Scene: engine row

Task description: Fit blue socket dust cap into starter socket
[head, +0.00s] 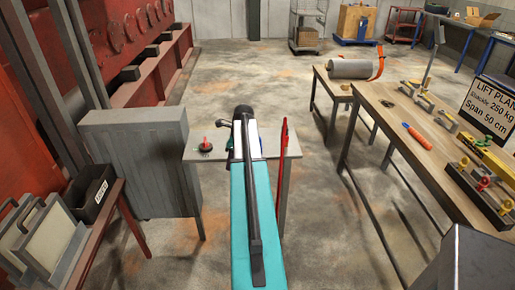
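My arm reaches forward from the bottom middle of the head view, and its dark far end lies over a small grey table (265,150). My gripper is not visible; the arm may hide it. A small blue patch (230,143) shows at the arm's left edge above this table, too small and covered to tell whether it is the blue dust cap. A dark round piece with a red upright knob (206,146) sits on the table's left part. I cannot make out the starter socket.
A grey cabinet (140,160) and a red side stand with a black bin (93,200) are at left, beside red machinery (20,110). A thin red upright (284,160) stands at the small table's right. A wooden workbench (440,140) with tools fills the right.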

